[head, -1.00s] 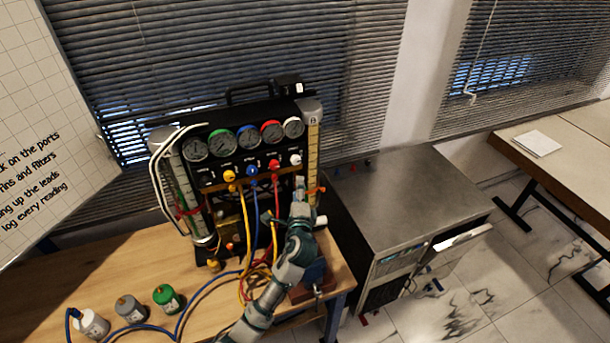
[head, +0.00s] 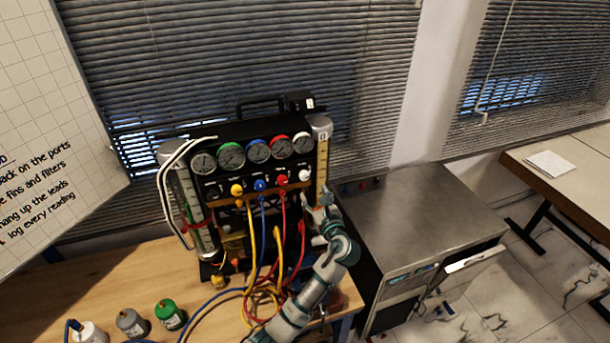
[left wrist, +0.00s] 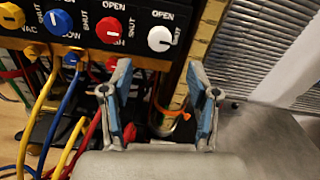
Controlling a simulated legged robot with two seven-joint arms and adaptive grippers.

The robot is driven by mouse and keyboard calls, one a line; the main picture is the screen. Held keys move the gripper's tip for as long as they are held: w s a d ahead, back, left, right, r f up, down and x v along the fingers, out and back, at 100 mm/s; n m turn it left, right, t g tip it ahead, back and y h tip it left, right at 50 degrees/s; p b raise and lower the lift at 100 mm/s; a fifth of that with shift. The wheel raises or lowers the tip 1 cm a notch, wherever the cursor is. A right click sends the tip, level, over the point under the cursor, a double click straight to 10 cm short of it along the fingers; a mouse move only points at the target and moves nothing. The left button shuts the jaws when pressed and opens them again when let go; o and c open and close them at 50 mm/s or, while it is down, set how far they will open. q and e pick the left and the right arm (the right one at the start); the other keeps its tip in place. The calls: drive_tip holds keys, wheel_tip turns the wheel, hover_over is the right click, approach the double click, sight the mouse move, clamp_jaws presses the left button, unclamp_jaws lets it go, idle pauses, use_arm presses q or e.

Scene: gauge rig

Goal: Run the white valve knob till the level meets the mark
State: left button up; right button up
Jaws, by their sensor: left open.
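The white valve knob (head: 304,175) is at the right end of the knob row on the black gauge rig (head: 255,133). It also shows in the left wrist view (left wrist: 160,39), with its pointer line slanting toward the lower right, near SHUT. My left gripper (left wrist: 160,68) is open and empty. Its fingers stand apart below the knob, not around it. In the head view the gripper (head: 325,202) is just below and right of the knob. The yellow-scaled tube (head: 323,155) stands right of the knob. I cannot read its level. My right gripper is not in view.
Yellow, blue (head: 260,184) and red (head: 281,178) knobs sit to the left, with hoses hanging below. Small bottles (head: 170,315) stand on the wooden bench. A metal cabinet (head: 425,215) stands to the right.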

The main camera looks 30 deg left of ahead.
sight(305, 178)
use_arm(q)
drive_tip(key=p+x, duration=0.1)
drive_tip(key=x, duration=0.7)
drive_tip(key=shift+w+a, duration=0.6)
clamp_jaws()
drive_tip(key=shift+n, duration=1.2)
drive_tip(key=n, duration=0.3)
unclamp_jaws()
